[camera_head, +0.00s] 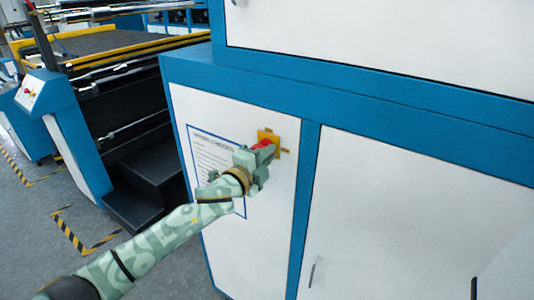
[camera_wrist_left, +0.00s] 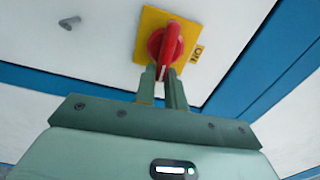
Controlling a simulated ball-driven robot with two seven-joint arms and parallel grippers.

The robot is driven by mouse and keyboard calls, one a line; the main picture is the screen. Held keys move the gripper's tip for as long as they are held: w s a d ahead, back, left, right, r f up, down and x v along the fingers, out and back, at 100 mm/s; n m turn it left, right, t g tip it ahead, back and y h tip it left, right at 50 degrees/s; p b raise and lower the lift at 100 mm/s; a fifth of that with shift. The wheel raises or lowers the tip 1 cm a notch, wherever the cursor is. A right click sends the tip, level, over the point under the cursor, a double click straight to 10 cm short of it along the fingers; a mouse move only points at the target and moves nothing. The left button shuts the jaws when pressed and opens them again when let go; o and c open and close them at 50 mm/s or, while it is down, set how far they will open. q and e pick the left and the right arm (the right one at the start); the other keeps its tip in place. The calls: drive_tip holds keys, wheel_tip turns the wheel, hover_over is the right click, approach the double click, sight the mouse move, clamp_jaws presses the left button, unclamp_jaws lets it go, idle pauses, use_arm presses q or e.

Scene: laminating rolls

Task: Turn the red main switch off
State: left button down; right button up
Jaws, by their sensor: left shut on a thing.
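The red main switch (camera_head: 264,144) sits on a yellow plate (camera_head: 268,136) on the white cabinet door. In the left wrist view the red rotary handle (camera_wrist_left: 167,45) stands near upright, leaning slightly right at its top, with a white mark at its lower end. My right gripper is not in view.
The white and blue cabinet (camera_head: 185,75) fills the middle and right. A posted notice (camera_head: 210,155) is on the door, partly behind my left arm. A machine with rollers (camera_head: 110,60) and dark steps (camera_head: 150,180) stands at left. Grey floor lies at lower left.

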use_arm(q)
drive_tip(key=shift+f+m, duration=0.25)
drive_tip(key=shift+m, duration=0.25)
drive_tip(key=c, duration=1.5)
unclamp_jaws()
drive_tip(key=shift+o, duration=0.2)
drive_tip(key=b+v, duration=0.1)
drive_tip(key=v, duration=1.5)
drive_tip(key=shift+s+a+r, duration=0.1)
drive_tip(key=shift+s, duration=0.05)
